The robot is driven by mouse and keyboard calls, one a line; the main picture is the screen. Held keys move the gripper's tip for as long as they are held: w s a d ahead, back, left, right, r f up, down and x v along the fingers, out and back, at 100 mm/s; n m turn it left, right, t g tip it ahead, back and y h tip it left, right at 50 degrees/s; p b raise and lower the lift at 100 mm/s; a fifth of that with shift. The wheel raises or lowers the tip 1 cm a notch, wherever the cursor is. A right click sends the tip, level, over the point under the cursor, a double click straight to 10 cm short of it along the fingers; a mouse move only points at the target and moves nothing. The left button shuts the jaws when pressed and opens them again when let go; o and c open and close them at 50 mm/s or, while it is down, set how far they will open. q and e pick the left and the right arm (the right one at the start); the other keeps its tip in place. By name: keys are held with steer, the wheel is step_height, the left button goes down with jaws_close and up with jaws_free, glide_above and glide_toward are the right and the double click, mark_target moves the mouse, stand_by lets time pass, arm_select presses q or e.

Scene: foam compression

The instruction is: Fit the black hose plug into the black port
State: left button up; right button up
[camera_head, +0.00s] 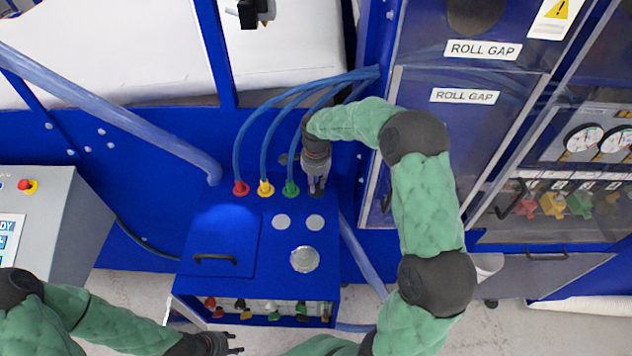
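My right gripper (316,187) points down at the back right of the blue box top (250,275), just right of the green plug (291,188). Its fingers are close together; I cannot tell whether they hold anything. The black hose plug and the black port are not clearly visible; the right gripper and forearm cover that spot. A red plug (241,188), a yellow plug (266,188) and the green plug stand upright in a row on the box, each on a blue hose. My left gripper (238,343) is low in front of the box, its fingers apart and empty.
Blue hoses (300,92) arch from the upper right to the plugs. A black handle (215,259) and a round silver cap (305,259) are on the box top. Coloured fittings (240,308) line its front. A grey console (55,215) stands left; clear-doored cabinets (460,130) stand right.

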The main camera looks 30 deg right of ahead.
mark_target(316, 181)
steer(key=o, duration=0.5)
step_height(316, 181, up, 12)
stand_by(0.5)
stand_by(0.4)
